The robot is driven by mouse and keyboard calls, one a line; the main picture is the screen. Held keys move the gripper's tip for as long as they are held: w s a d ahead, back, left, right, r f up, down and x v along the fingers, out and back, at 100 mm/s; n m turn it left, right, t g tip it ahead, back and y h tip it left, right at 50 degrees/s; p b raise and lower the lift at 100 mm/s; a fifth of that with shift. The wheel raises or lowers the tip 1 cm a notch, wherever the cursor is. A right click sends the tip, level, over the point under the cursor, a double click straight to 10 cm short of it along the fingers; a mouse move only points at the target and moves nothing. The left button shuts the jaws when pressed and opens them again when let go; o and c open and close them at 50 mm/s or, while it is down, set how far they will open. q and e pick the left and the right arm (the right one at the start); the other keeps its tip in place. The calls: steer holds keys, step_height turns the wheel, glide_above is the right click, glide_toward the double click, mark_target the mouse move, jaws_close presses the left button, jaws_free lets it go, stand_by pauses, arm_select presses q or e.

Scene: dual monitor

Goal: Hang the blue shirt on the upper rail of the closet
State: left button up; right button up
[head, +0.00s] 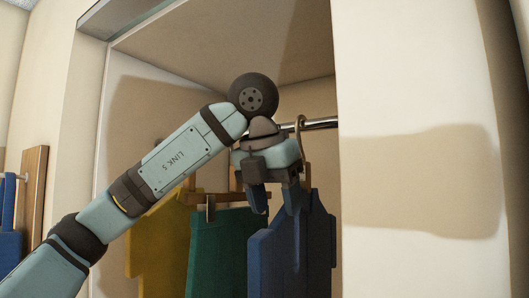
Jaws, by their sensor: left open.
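The blue shirt (290,248) hangs inside the closet, below the upper rail (322,124). A hanger hook (300,124) is at the rail just above it, and the shirt looks upright. My left gripper (276,203) is open, just under the rail and at the top of the blue shirt. Its fingers cover part of the hanger and the shirt's neck, so I cannot tell whether they touch it. My right gripper is not in view.
A green shirt (220,258) and a yellow shirt (155,255) hang to the left of the blue one. The closet's pale right panel (415,95) stands close to the blue shirt. At the far left are a wooden board (35,185) and another blue garment (9,240).

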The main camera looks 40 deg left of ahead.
arm_select(q)
steer(key=v, duration=1)
steer(key=shift+r, duration=0.2)
